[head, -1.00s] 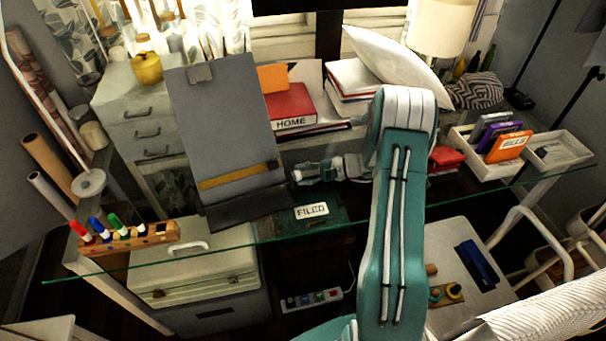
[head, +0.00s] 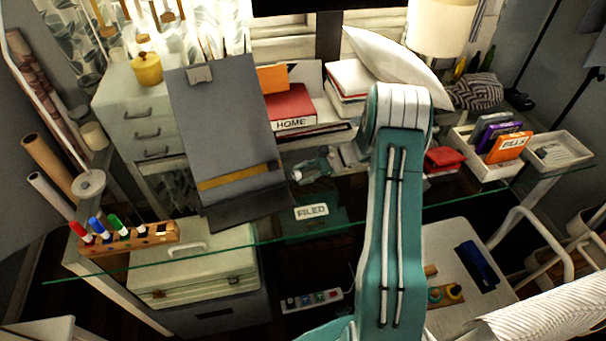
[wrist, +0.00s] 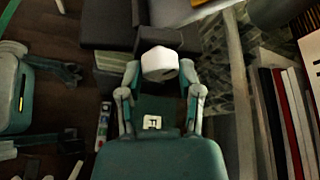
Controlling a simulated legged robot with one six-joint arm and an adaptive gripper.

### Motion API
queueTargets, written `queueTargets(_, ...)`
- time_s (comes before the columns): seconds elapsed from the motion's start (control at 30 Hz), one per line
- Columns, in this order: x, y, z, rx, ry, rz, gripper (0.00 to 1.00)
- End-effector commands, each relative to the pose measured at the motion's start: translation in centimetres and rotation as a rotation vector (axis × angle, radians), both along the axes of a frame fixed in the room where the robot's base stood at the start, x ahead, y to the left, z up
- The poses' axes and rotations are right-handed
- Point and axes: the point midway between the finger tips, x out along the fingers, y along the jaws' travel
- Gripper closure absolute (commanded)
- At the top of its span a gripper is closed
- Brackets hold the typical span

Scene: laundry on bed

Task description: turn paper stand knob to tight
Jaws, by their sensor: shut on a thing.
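The paper stand (head: 222,130) is a grey tilted board with a clip at its top and a yellow strip low down; it stands upright on the glass desk. Its knob (wrist: 158,63) shows white and rounded in the wrist view, at the end of a dark block. My gripper (wrist: 159,70) has one finger on each side of the knob and is shut on it. Any tight mark is not visible.
A marker rack (head: 128,238) stands left of the stand on the glass desk (head: 400,213). A red book (head: 290,108) and a pillow (head: 395,62) lie behind my arm. A white tray (head: 487,165) with cases is at the right.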

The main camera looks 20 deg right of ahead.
Motion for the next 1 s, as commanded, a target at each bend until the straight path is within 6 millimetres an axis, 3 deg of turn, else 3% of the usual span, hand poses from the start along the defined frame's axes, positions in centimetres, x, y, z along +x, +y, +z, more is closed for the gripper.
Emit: queueTargets(1.0,0.78,0.05,-0.21,0.032,0.937,0.0,1.0)
